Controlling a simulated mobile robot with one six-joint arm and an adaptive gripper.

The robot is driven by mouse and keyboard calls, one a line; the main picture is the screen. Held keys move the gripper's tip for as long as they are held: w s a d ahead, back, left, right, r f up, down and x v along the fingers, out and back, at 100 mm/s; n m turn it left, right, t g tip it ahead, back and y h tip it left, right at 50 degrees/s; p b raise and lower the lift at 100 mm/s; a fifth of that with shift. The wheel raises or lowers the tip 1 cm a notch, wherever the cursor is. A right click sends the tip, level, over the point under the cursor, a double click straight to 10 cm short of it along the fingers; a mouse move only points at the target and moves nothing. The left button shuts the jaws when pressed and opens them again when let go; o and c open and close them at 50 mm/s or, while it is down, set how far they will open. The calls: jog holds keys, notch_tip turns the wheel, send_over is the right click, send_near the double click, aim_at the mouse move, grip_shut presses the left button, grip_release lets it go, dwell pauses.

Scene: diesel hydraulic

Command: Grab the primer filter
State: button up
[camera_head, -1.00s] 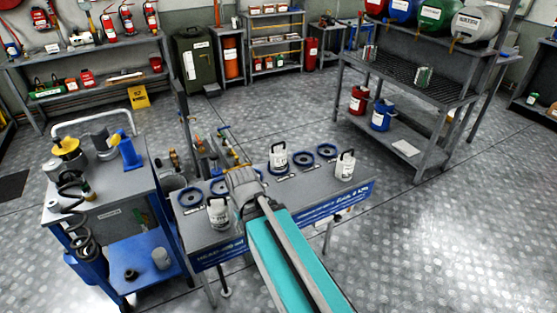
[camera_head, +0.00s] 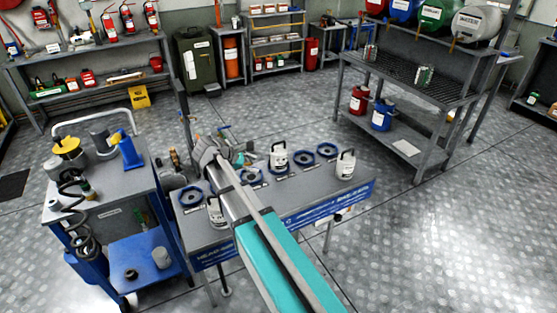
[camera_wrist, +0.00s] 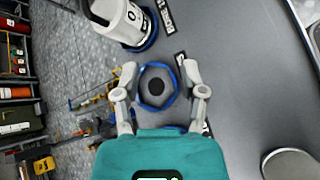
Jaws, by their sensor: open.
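My gripper (camera_head: 222,150) is over the bench's far left part, open and empty. In the wrist view my gripper (camera_wrist: 165,85) has its fingers spread on both sides of an empty blue ring (camera_wrist: 157,87). A white canister (camera_wrist: 118,18) stands on another blue ring beyond it, left of centre.
Several blue rings lie on the bench, including an empty one at the left (camera_head: 190,197) and another at the back (camera_head: 327,150). A blue cart (camera_head: 150,250) stands close on the left. A shelf rack (camera_head: 405,95) stands behind right. The floor at right is clear.

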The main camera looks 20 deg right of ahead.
jog(key=w+r+n+h, duration=0.3)
jog(key=w+r+n, duration=0.1)
jog(key=w, duration=0.1)
jog(key=shift+w+d+r+t, duration=0.2)
jog(key=shift+w+r+t, duration=0.1)
jog(key=shift+w, duration=0.1)
jog(key=shift+d+f, duration=0.1)
jog(key=b, duration=0.3)
send_near(278, 143)
jog(key=f+x, duration=0.1)
jog(key=x, duration=0.4)
jog(key=shift+w+r, duration=0.1)
jog(key=shift+b+x, duration=0.95)
jog(key=shift+x, duration=1.6)
jog(key=shift+r, duration=0.15)
